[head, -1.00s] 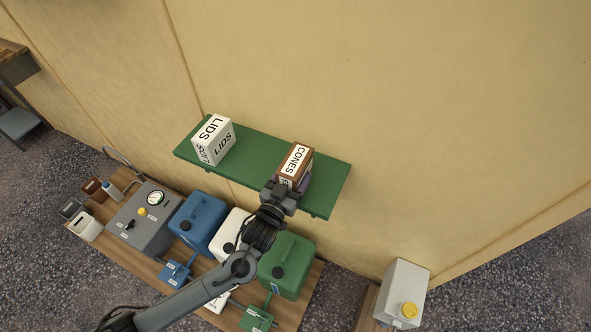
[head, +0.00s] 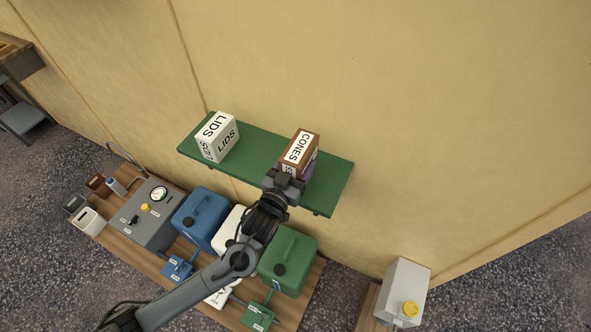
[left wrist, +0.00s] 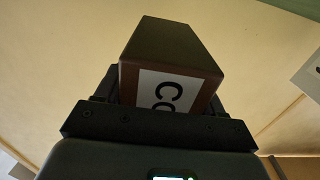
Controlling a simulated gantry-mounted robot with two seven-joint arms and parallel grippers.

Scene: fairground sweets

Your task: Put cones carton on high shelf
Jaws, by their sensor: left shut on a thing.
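The brown cones carton (head: 303,144) has a white label reading CONES. In the head view it shows at the right part of the green high shelf (head: 258,163). My left gripper (head: 292,177) is shut on it from the front. In the left wrist view the carton (left wrist: 172,62) stands up between the fingers, and part of its label shows. Whether its base touches the shelf is hidden by the gripper and carton. My right gripper is in neither view.
A white lids carton (head: 216,138) stands at the shelf's left end. Below are a blue canister (head: 203,217), a green canister (head: 289,262) and a grey box with a gauge (head: 146,216) on a wooden bench. The wall is close behind the shelf.

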